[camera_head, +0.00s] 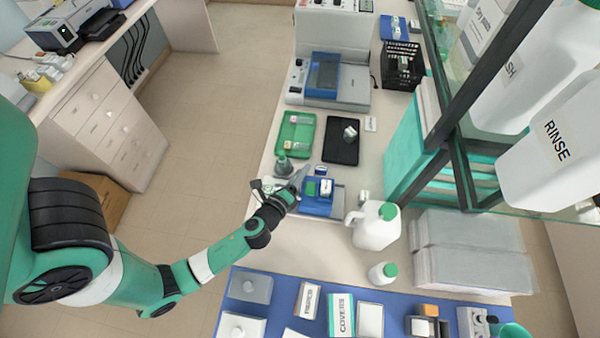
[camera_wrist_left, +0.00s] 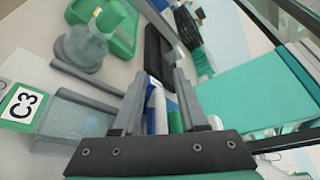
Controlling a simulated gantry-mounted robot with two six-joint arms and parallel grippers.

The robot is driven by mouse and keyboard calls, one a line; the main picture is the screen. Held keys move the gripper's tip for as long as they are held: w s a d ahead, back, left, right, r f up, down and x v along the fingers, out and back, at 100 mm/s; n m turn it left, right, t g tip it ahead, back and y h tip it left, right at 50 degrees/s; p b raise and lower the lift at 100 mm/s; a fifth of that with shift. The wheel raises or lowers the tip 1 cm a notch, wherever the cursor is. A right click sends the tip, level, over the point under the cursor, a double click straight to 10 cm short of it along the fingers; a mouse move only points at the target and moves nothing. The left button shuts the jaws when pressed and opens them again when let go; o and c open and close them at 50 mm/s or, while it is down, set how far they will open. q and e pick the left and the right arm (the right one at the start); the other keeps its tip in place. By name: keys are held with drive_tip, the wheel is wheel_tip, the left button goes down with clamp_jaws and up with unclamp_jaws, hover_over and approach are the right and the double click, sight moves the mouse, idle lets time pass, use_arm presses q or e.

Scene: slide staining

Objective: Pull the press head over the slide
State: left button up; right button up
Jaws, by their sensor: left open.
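A small blue press-like device (camera_head: 316,209) with a grey plate stands near the middle of the bench in the head view. White and green parts (camera_head: 326,187) sit on top of it; I cannot tell for sure which is the press head. My left gripper (camera_head: 299,181) is open at the device's left side. In the left wrist view, a white upright part (camera_wrist_left: 159,110) and a green part (camera_wrist_left: 175,122) show between or behind the open fingers (camera_wrist_left: 161,76). Contact cannot be told. The slide cannot be made out. My right gripper is not in view.
A grey-green bottle (camera_head: 284,164) stands just behind the gripper. A green tray (camera_head: 282,147) and a black tray (camera_head: 341,153) lie beyond. A white jug (camera_head: 376,226) stands to the right. The shelf frame (camera_head: 461,175) rises at right.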

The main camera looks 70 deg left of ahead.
use_arm(q)
clamp_jaws()
drive_tip(key=shift+r, duration=0.2)
idle(1.1)
